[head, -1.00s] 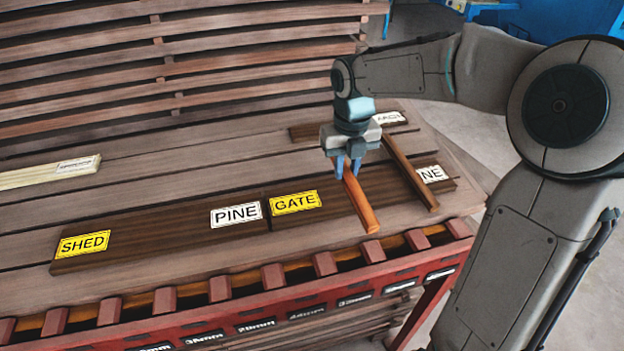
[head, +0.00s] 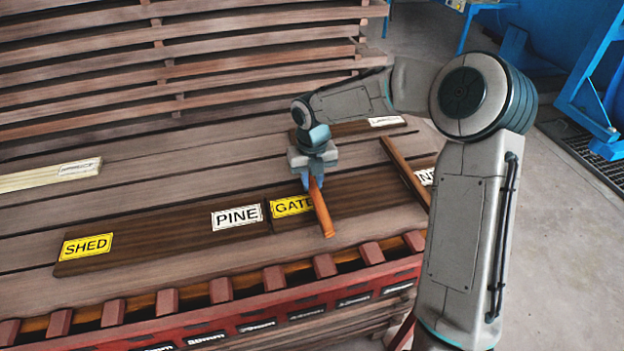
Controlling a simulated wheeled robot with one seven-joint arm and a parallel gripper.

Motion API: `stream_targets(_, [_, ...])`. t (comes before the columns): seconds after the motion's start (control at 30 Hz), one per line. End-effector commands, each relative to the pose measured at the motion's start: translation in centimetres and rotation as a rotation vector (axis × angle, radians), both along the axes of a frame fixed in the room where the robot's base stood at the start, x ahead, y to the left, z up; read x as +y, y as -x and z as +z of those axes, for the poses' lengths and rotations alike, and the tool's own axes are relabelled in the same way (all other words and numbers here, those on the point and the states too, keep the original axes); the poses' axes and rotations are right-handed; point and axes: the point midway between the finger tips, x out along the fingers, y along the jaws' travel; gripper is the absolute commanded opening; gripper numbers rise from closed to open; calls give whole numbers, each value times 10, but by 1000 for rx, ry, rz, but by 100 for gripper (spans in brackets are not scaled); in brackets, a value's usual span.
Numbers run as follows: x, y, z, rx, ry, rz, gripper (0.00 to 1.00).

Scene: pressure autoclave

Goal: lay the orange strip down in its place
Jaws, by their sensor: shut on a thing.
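My gripper (head: 312,180) is shut on the orange strip (head: 322,212), a thin stick pointing toward the front edge of the bench. The strip is over the dark board with the yellow GATE label (head: 287,206) and covers the label's right end. I cannot tell whether the strip touches the board.
Another dark board (head: 362,127) lies behind my gripper. A red rack with several upright blocks (head: 220,290) runs along the front. Stacked slats (head: 180,70) rise at the back. Bare planks (head: 160,190) lie behind the labelled boards.

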Motion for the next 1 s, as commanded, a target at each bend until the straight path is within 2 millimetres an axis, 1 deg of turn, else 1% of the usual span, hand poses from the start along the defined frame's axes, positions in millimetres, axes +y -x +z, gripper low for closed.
stream_targets(0.07, [1, 0, -4, -1, 0, 2, 0])
stream_targets(0.37, [0, 0, -7, -1, 0, 1, 0])
stream_targets(0.4, [0, 0, -8, -1, 0, 1, 24])
stream_targets(0.47, [0, 0, -7, -2, -1, 1, 41])
stream_targets(0.5, [0, 0, -7, -2, -1, 1, 43])
stream_targets(0.8, [0, 0, -4, -2, -1, 1, 43])
stream_targets(0.87, [0, -1, 0, -3, 0, 0, 43])
stream_targets(0.97, [-1, -1, 14, -5, 0, -2, 43])
stream_targets(1.0, [-1, -1, 22, -6, -1, -1, 43])
